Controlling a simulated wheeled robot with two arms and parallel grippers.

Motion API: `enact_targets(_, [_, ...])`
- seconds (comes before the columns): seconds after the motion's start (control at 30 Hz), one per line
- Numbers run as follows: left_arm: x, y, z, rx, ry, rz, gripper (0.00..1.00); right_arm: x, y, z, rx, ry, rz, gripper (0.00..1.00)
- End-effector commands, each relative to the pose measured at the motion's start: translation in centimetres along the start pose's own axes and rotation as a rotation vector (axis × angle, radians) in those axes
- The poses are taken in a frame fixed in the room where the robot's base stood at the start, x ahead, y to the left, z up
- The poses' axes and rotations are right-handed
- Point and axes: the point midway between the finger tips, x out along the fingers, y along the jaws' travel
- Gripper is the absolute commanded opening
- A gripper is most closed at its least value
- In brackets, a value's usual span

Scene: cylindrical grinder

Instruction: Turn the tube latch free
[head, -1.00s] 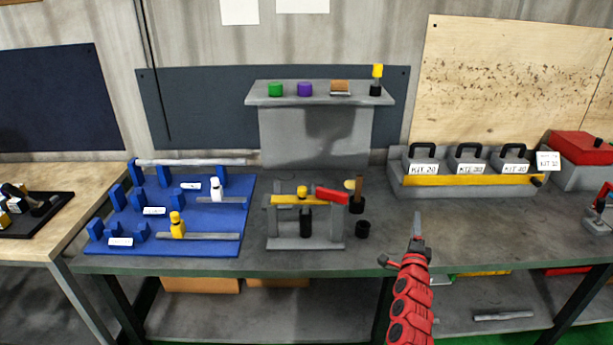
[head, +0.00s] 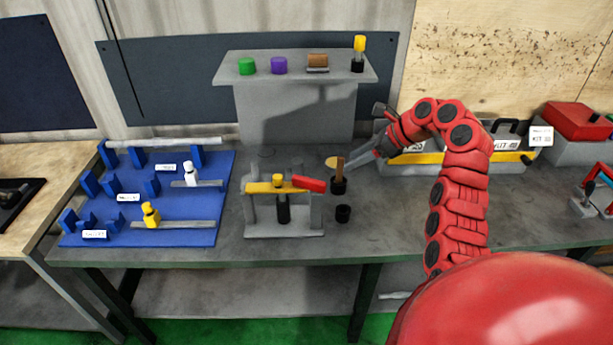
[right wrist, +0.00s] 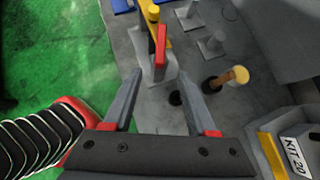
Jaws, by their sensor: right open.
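The tube latch is a red handle (head: 308,184) at the right end of a yellow bar (head: 268,187). The bar lies across a grey fixture (head: 285,231) on the bench, with a black cylinder (head: 283,211) under it. In the right wrist view the red handle (right wrist: 161,45) and yellow bar (right wrist: 149,11) show beyond the fingertips, roughly in line with the gap. My right gripper (head: 370,158) is open and empty, to the right of the handle and apart from it; its two fingers (right wrist: 162,84) show spread in the wrist view. My left gripper is not in view.
A brush-like wooden tool in a black holder (head: 338,187) and a black cup (head: 343,213) stand between gripper and fixture. A blue rack (head: 195,225) is left. A grey kit tray with a yellow strip (head: 423,156) is behind my arm. A shelf (head: 290,72) stands behind.

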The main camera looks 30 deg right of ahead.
Motion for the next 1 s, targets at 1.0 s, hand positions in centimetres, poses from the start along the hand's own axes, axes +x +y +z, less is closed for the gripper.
enact_targets(1.0, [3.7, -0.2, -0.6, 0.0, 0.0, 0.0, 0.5, 16.6, -0.1, 0.0, -0.004, 0.0, -0.003, 0.57])
